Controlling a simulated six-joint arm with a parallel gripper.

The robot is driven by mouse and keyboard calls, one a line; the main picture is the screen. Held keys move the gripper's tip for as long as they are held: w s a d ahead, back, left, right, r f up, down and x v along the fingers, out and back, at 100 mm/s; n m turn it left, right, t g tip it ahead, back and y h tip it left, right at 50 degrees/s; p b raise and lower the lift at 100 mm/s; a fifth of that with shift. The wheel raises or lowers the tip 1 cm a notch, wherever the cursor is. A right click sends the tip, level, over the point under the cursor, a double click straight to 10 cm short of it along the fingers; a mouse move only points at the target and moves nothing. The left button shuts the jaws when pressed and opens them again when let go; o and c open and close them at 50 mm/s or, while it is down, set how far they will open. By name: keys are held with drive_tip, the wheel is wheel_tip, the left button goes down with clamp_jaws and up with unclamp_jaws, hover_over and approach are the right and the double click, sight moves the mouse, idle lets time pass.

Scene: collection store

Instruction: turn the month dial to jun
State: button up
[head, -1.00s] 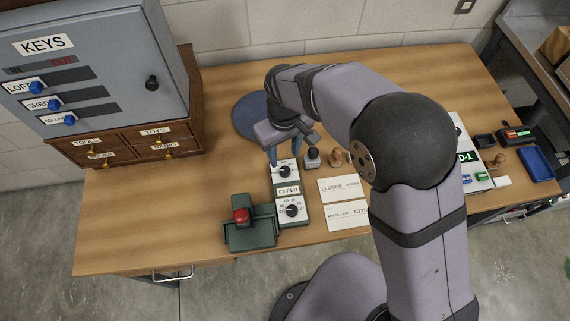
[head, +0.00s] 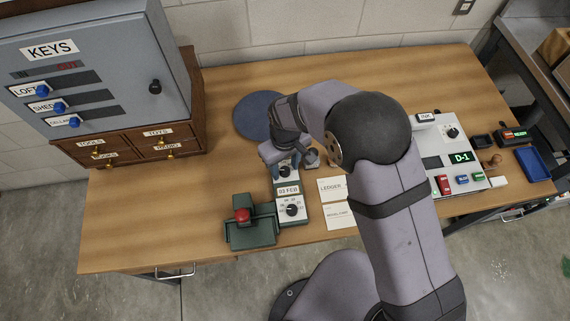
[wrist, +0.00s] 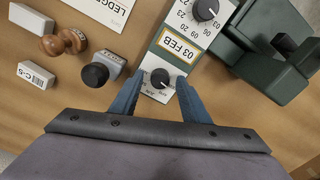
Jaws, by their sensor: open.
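The date unit is a green block with white dial plates. Its month dial (wrist: 160,78) is a round black knob on the upper plate, which also shows in the head view (head: 285,172). The display (head: 288,190) reads 03 FEB. The day dial (head: 291,209), another black knob ringed by numbers, is on the lower plate. My gripper (wrist: 159,86) is open, its blue fingers on either side of the month dial. I cannot tell whether they touch it. It also shows in the head view (head: 286,168), partly covering the upper plate.
A green press with a red button (head: 242,215) stands left of the date unit. A black-topped stamp (wrist: 95,75), a wooden stamp (wrist: 65,41) and cards (head: 332,188) lie on its other side. The left front of the table is clear.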

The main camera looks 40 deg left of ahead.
drive_tip(key=c, duration=1.1)
drive_tip(key=shift+o, duration=0.2)
drive_tip(key=shift+m, duration=0.4)
drive_tip(key=m, duration=0.3)
drive_tip(key=shift+m+b, duration=0.3)
drive_tip(key=m, duration=0.3)
drive_tip(key=shift+m, duration=0.3)
drive_tip(key=m, duration=0.4)
drive_tip(key=shift+b, duration=0.4)
drive_tip(key=shift+m, duration=1.9)
